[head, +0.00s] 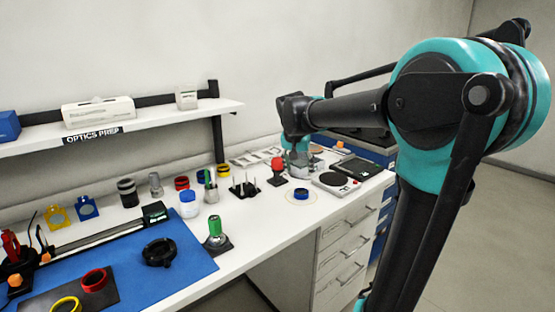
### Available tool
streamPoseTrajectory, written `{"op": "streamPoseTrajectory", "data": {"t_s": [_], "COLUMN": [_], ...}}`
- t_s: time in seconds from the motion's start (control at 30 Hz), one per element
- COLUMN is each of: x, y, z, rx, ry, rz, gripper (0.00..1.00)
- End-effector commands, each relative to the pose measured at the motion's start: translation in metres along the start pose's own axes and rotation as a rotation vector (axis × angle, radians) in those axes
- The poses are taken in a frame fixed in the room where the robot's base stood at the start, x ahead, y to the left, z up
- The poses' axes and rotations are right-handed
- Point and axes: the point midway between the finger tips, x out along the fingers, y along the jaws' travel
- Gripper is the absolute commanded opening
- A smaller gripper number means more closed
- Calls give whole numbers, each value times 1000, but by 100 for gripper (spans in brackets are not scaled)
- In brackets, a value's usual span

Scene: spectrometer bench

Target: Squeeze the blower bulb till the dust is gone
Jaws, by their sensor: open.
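A red bulb-shaped thing (278,165) stands upright on a dark base towards the right of the bench; it looks like the blower bulb, though it is small in the picture. A blue ring (301,194) lies on a pale round pad in front of it, to the right. Any dust is too small to make out. My gripper (299,172) is at the end of my arm, just right of the red bulb and behind the blue ring. It is open, with nothing seen between its fingers. From here I cannot tell its exact distance from the bulb.
A round-plated device (335,181) and a dark flat box (356,168) stand to the right. A black pin rack (244,186), a blue-labelled jar (188,204) and a green-topped tool (214,232) stand left. The white bench (262,218) is clear near its front edge.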

Motion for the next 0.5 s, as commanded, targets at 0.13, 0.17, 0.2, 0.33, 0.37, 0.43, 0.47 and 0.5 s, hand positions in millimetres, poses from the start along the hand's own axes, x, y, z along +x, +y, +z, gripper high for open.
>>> {"op": "streamPoseTrajectory", "data": {"t_s": [0.13, 0.17, 0.2, 0.33, 0.37, 0.43, 0.47, 0.5], "x": [0, 0, 0, 0, 0, 0, 0, 0], "y": [0, 0, 0, 0, 0, 0, 0, 0], "z": [0, 0, 0, 0, 0, 0, 0, 0], "rx": [0, 0, 0, 0, 0, 0, 0, 0], "ry": [0, 0, 0, 0, 0, 0, 0, 0], "rz": [0, 0, 0, 0, 0, 0, 0, 0], "gripper": [36, 32, 27, 11, 7, 0, 0, 0]}}
